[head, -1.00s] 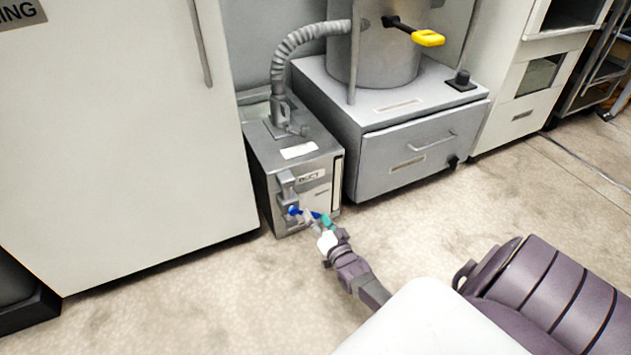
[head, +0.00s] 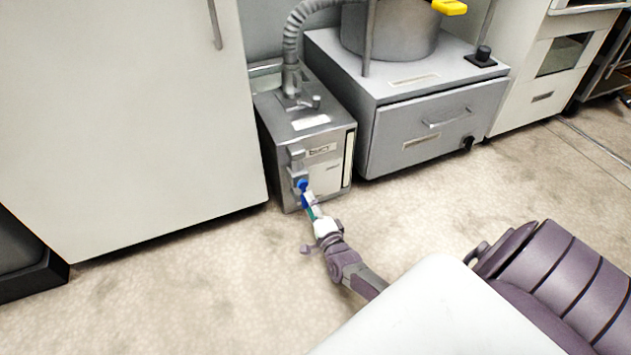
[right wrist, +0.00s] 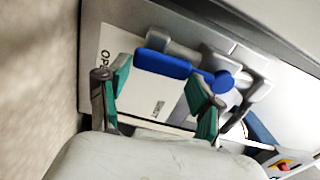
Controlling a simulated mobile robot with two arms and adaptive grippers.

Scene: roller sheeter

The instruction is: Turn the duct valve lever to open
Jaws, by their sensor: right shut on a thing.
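The duct box (head: 272,142) is a grey metal cabinet on the floor with a duct label on its front. Its valve has a blue lever (head: 304,187) at the lower left of the front, hanging down from its round pivot in the head view. My right gripper (head: 311,207) reaches it from below and is shut on the lever. In the right wrist view the blue lever (right wrist: 165,65) shows at the teal fingertips (right wrist: 159,77), with lettering beginning "OP" on the panel beside it. The lever's end is partly hidden by the fingers in the head view. My left gripper is out of view.
A tall white cabinet (head: 120,120) stands close to the box's left. A grey drawer unit (head: 420,135) with a round vessel on top stands to its right. A ribbed hose (head: 292,45) rises from the box. The floor (head: 190,290) in front is clear.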

